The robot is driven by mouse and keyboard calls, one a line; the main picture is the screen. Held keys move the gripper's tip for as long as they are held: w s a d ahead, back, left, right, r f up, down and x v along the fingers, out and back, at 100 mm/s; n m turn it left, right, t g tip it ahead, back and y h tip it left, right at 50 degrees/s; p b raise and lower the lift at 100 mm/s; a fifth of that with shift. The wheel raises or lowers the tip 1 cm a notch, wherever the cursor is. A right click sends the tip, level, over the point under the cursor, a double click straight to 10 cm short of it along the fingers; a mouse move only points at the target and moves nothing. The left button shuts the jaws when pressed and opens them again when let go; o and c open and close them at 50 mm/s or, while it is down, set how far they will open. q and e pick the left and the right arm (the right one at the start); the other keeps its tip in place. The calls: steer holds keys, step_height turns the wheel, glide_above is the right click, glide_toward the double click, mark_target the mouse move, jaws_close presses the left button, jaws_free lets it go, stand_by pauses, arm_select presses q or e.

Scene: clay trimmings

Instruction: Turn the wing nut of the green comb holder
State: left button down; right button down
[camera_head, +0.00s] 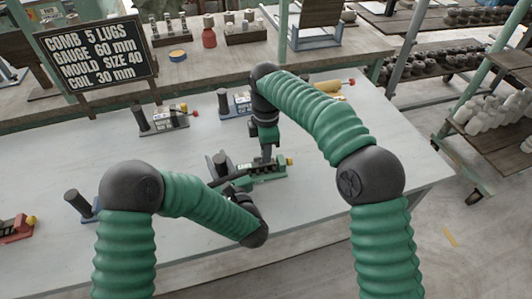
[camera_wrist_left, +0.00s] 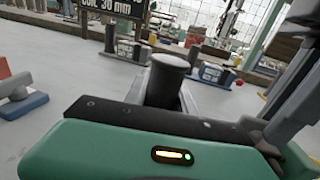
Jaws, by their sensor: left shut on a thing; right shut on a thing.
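The green comb holder (camera_head: 268,174) lies on the grey table, with a yellow knob (camera_head: 290,161) at its right end. My right gripper (camera_head: 266,156) points down onto the top of the holder and is shut there; the wing nut is hidden at its fingertips. My left gripper (camera_head: 224,182) reaches in low at the holder's left end and is shut on the holder. What lies between its fingers is not clear. In the left wrist view, a dark round post (camera_wrist_left: 168,82) on a grey base stands just beyond the dark bar in the foreground.
Other comb holders stand behind (camera_head: 163,120) and (camera_head: 236,104), each with a dark post. A blue-based one (camera_head: 84,207) and a red one (camera_head: 14,230) are at left. A black sign (camera_head: 96,55) reads "COMB 5 LUGS". The table is clear to the right.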

arm_select(q)
steer(key=shift+a, duration=0.1)
arm_select(e)
steer(key=n, duration=0.3)
steer(key=shift+w+d+n, duration=0.1)
steer(key=shift+w+n, duration=0.2)
steer(key=shift+n, duration=0.1)
steer(key=shift+w+n, duration=0.2)
steer(key=shift+n, duration=1.6)
steer(key=c, duration=1.6)
jaws_free()
steer(key=shift+c, duration=0.2)
steer(key=shift+o, duration=0.5)
steer(key=shift+a, duration=0.2)
step_height(320, 180, up, 8)
steer(key=shift+f, duration=0.25)
